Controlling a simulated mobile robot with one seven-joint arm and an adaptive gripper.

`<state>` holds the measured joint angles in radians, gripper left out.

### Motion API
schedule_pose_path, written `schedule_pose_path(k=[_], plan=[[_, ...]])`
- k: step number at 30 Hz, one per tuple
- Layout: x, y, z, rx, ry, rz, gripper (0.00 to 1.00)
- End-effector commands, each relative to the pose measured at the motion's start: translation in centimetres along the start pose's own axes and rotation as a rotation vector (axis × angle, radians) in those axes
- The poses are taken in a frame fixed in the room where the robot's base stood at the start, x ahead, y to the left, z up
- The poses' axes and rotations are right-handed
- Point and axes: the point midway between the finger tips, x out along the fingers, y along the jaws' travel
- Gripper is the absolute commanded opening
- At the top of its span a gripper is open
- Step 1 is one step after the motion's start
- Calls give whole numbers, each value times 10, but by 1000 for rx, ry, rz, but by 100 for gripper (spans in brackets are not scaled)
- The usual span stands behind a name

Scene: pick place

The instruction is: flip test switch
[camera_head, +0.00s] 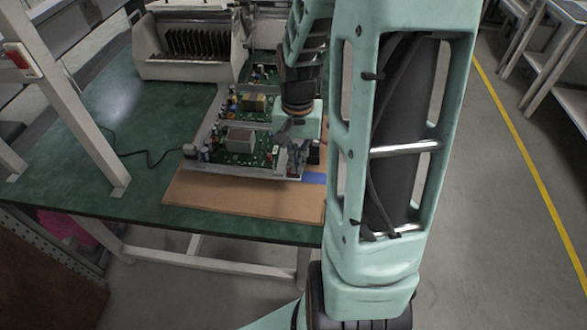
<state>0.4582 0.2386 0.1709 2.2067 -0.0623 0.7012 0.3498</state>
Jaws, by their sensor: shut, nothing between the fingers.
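My gripper (288,140) is over the right side of a green circuit board (228,145) near the table's front edge. It points down, and its fingers are shut and empty. The fingertips are small and dark against the board, so I cannot tell whether they touch anything. I cannot make out a test switch for certain; any switch at the board's right end is hidden behind my gripper. A red switch-like part on a white box (22,62) is fixed to the pale post at the left, far from my gripper.
The board sits in a metal frame on a brown board (240,198) on the green table (70,190). More circuit boards and a white slotted rack (190,45) stand behind. A black cable (150,157) lies at left. My arm hides the table's right side.

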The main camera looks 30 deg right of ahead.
Motion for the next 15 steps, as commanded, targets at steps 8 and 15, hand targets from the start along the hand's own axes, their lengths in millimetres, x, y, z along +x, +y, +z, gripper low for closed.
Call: schedule_pose_path(k=[8, 15], plan=[[-24, 0, 0, 0, 1, -1, 0], [-43, 0, 0, 0, 1, -1, 0]])
